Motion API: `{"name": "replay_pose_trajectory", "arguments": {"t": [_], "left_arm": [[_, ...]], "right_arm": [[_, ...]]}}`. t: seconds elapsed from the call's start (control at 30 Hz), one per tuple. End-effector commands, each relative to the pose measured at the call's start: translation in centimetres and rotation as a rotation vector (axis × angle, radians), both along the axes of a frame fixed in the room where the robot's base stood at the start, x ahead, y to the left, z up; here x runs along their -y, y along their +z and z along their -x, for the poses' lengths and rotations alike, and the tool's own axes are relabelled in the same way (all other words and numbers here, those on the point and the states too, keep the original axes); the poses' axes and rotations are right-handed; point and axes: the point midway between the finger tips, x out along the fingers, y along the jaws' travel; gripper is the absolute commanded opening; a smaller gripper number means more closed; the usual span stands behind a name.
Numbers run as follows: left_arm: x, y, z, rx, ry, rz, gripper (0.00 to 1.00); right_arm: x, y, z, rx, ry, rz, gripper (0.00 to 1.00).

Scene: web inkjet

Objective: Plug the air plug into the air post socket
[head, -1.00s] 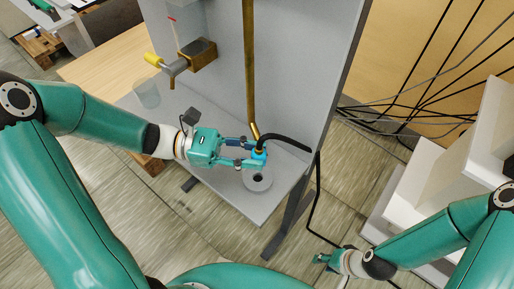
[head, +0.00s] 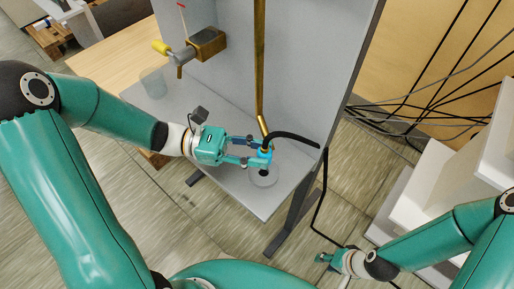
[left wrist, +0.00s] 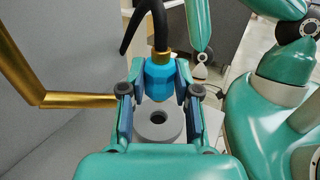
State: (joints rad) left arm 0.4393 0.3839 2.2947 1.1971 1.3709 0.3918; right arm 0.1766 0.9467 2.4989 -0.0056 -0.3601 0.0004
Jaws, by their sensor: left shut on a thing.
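The air plug (head: 265,157) is a blue fitting with a brass collar and a black hose from its top. My left gripper (left wrist: 158,92) is shut on the blue body, one finger on each side; it also shows in the head view (head: 256,153). The air post socket is a grey round piece with a dark central hole (left wrist: 159,133), on the grey shelf; it also shows in the head view (head: 263,182). In the left wrist view the plug's lower end appears above the hole and apart from it. My right gripper (head: 325,259) is low at the right; its fingers are too small to judge.
A brass pipe (head: 259,70) runs down the grey panel (head: 310,60) behind the plug. A brass block (head: 208,42) with a yellow-handled tap and a clear cup (head: 153,82) are at the left. The black hose hangs past the shelf's right edge. Several cables hang at the right.

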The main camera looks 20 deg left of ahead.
Motion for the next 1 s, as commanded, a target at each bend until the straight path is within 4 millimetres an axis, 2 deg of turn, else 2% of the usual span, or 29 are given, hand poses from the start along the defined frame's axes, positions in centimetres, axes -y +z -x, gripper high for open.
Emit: {"name": "replay_pose_trajectory", "arguments": {"t": [0.1, 0.3, 1.0], "left_arm": [[0.0, -1.5, 0.0, -0.001, 0.000, 0.000, 0.00], [0.0, -2.6, 0.0, 0.000, 0.000, 0.000, 0.00], [0.0, -2.7, 0.0, 0.000, -0.001, 0.000, 0.00]], "right_arm": [[0.0, -1.1, 0.0, 0.000, 0.000, 0.000, 0.40], [0.0, -1.8, 0.0, 0.000, 0.000, 0.000, 0.40], [0.0, -1.8, 0.0, 0.000, 0.000, 0.000, 0.40]]}}
